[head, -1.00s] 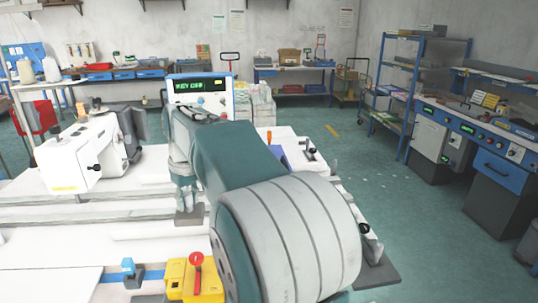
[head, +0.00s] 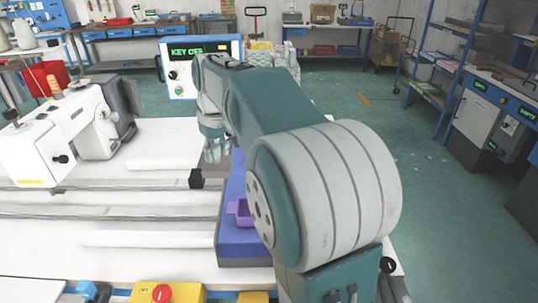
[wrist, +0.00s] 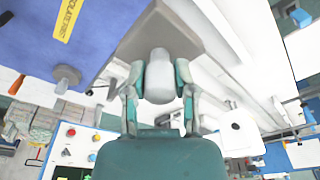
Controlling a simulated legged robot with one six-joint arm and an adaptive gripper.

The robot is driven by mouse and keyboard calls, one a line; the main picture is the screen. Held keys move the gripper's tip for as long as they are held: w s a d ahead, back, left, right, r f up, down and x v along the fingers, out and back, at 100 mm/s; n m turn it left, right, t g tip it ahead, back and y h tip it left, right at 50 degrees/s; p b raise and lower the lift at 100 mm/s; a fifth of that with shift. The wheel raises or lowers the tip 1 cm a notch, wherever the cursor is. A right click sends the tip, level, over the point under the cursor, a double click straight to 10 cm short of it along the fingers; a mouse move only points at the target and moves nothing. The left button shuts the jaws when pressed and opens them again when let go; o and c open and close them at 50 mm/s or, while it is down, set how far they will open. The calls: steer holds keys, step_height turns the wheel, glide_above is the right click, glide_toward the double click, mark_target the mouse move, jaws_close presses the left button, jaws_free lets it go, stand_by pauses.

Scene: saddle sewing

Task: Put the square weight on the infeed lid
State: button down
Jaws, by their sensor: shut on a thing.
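My gripper (wrist: 160,92) is shut on the pale round grip of the square weight (wrist: 192,32). The weight looks like a flat grey-brown square plate in the wrist view. In the head view my gripper (head: 214,152) points down, with the weight's dark side (head: 196,179) below it over the white bench. A blue lid-like surface (head: 240,248), perhaps the infeed lid, lies just right of the weight, partly hidden by my arm. The blue surface (wrist: 30,65) fills the upper left of the wrist view. I cannot tell whether the weight touches anything.
A purple tray-like piece (head: 240,212) sits on the blue surface. A white sewing machine (head: 50,140) stands at left, and a control box (head: 200,65) reading KEY OFF stands behind my gripper. Rails (head: 110,212) cross the bench. A red button on a yellow box (head: 162,293) is in front.

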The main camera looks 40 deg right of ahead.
steer(key=w+d+f, duration=0.1)
steer(key=d+f, duration=0.2)
steer(key=d, duration=0.1)
steer(key=w+d+f, duration=0.2)
steer(key=d+f, duration=0.1)
steer(key=w+d+f, duration=0.1)
steer(key=d+f, duration=0.1)
steer(key=d, duration=0.2)
steer(key=shift+w+d+f, duration=0.2)
steer(key=shift+d+f, duration=0.1)
steer(key=shift+f, duration=0.1)
steer(key=f, duration=0.1)
steer(key=d+f, duration=0.1)
steer(key=f, duration=0.2)
steer(key=shift+w+d, duration=0.1)
steer(key=shift+d, duration=0.25)
steer(key=shift+a, duration=0.25)
steer(key=shift+c, duration=2.1)
jaws_free()
steer(key=shift+a+f, duration=0.1)
steer(key=shift+a, duration=0.05)
steer(key=shift+d, duration=0.25)
